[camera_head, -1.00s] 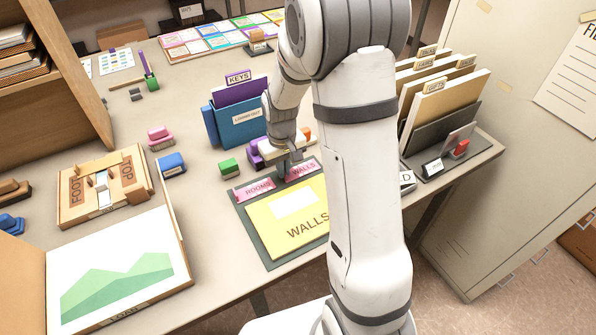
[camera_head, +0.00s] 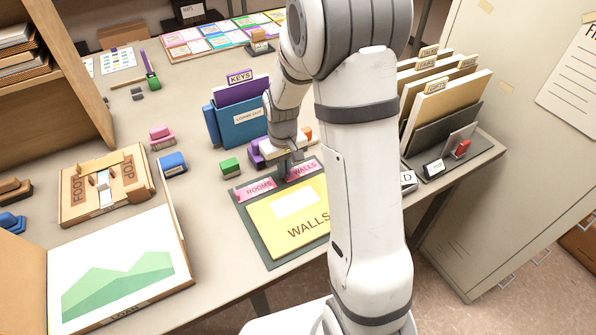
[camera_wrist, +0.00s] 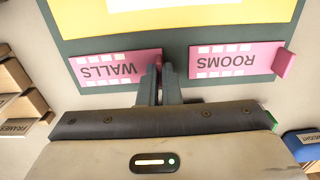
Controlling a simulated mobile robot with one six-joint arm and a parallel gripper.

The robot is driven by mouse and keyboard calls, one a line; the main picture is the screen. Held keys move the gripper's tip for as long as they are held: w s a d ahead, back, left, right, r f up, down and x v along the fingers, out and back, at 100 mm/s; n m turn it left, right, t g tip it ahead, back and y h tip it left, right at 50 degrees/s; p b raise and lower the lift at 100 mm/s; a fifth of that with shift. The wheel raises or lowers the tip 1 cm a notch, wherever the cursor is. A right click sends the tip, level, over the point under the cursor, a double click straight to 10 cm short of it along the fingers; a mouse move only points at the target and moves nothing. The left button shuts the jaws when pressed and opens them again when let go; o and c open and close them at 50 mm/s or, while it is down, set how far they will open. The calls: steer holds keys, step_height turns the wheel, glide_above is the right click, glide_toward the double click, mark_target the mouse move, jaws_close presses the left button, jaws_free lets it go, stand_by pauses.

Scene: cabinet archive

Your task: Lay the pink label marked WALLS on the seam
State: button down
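The pink WALLS label (camera_head: 305,169) lies at the right of the dark green board's far strip, and shows on the left in the wrist view (camera_wrist: 115,68). The pink ROOMS label (camera_head: 256,189) lies to its left, with a raised end tab in the wrist view (camera_wrist: 284,62). My gripper (camera_wrist: 160,72) points down between the two labels. Its fingers are close together at the inner end of the WALLS label, with a sliver of pink between them; it appears shut on that end. The label looks flat on the board. I cannot identify the seam.
A yellow WALLS folder (camera_head: 287,225) lies on the green board (camera_head: 262,248). A blue and purple file holder (camera_head: 240,130), a green block (camera_head: 230,167) and purple items stand behind. An open box (camera_head: 180,245) is at left, a folder rack (camera_head: 440,160) at right.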

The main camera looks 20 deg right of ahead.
steer(key=shift+r, duration=0.15)
steer(key=shift+r+p, duration=1.6)
steer(key=shift+r, duration=0.8)
